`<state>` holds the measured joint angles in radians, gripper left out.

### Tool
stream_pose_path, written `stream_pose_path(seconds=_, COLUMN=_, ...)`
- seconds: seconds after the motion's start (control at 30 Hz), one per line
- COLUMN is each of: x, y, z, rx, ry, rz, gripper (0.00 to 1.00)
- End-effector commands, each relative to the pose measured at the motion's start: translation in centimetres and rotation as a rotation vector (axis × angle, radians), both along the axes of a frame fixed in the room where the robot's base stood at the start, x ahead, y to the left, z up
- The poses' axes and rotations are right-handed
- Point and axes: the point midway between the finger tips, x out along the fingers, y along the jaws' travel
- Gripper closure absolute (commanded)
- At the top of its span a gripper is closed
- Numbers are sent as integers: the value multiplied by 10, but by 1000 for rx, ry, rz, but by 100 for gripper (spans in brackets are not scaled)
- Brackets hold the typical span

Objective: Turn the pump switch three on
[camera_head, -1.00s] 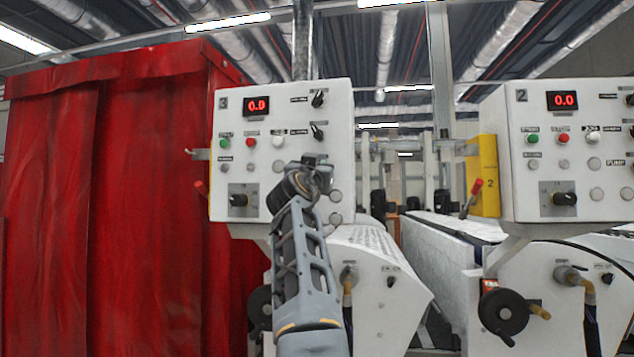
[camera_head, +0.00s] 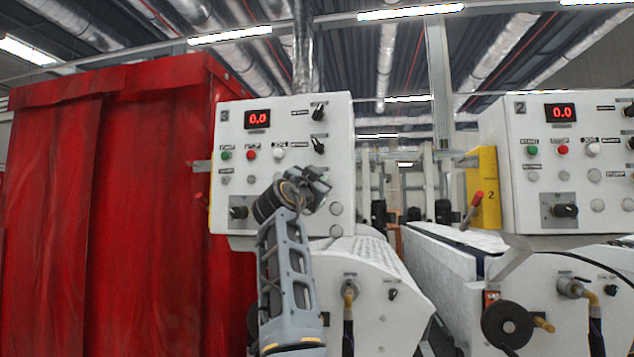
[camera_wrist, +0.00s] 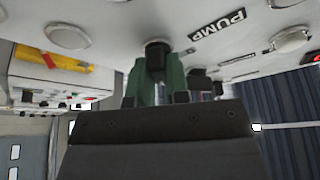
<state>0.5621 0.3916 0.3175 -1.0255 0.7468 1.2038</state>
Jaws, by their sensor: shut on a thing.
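The machine panel marked 3 (camera_head: 225,135) is a white box with a red 0.0 display, coloured buttons and black knobs. My wrist and gripper housing (camera_head: 312,185) stand in front of its lower middle and hide the pump switch there. In the wrist view, my gripper (camera_wrist: 157,68) has its green fingers closed around a black knob, the pump switch (camera_wrist: 155,48), beside a PUMP label (camera_wrist: 217,26). The panel looks upside down in that view. The knob's pointing direction is hidden between the fingers.
A red curtain (camera_head: 120,200) fills the left. A red-handled lever (camera_head: 477,200) and a black handwheel (camera_head: 505,325) are at the right. Round grey buttons (camera_wrist: 70,36) lie close to my fingers.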

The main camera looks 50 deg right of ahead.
Motion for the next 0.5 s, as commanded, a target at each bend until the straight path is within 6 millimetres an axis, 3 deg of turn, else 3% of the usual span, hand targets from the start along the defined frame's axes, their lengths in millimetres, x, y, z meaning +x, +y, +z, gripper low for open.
stream_pose_path(seconds=0.23, x=0, y=0, z=1, rx=-1, ry=-3, rz=2, gripper=100)
stream_pose_path(seconds=0.27, x=0, y=0, z=1, rx=-1, ry=-3, rz=2, gripper=83)
stream_pose_path(seconds=0.5, x=0, y=0, z=1, rx=-1, ry=-2, rz=1, gripper=60)
